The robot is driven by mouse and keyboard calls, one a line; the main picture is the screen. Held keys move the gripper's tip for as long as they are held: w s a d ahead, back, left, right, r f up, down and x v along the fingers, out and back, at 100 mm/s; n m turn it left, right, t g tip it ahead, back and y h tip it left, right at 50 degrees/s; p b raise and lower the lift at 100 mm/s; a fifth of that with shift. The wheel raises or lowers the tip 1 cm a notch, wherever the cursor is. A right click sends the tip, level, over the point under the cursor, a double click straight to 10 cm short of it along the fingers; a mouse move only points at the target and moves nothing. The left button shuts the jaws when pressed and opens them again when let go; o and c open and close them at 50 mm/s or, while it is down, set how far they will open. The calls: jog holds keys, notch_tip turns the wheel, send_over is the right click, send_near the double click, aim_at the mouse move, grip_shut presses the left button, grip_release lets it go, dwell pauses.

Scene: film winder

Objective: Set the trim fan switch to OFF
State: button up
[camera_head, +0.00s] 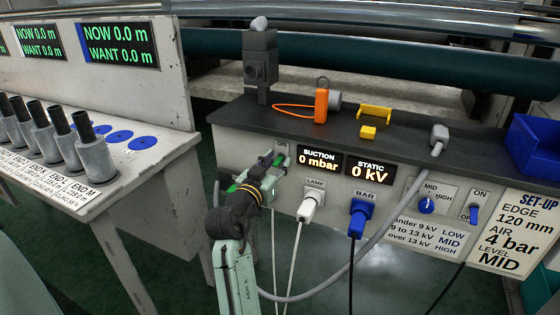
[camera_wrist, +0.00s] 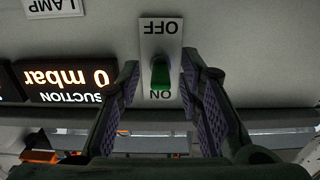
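A switch with a green lever (camera_wrist: 160,73) sits on a light plate marked OFF and ON, upside down in the wrist view. The lever lies toward the ON end. In the head view its plate (camera_head: 281,147) is at the left end of the grey panel, mostly hidden behind my gripper. My gripper (camera_wrist: 160,83) is open, its two padded fingers on either side of the lever, with nothing held. In the head view my gripper (camera_head: 264,162) is close in front of that plate. I cannot tell whether the fingers touch the lever. No trim fan name is readable.
The suction display (camera_head: 318,160), lamp plug (camera_head: 308,206) and blue BAR plug (camera_head: 359,217) are right of my gripper. A grey hose (camera_head: 375,243) loops below. A blue ON/OFF switch (camera_head: 474,213) and a blue knob (camera_head: 427,205) are farther right. A white table (camera_head: 160,175) stands left.

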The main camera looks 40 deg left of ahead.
jog(key=shift+s, duration=0.1)
jog(key=shift+c, duration=0.5)
grip_shut()
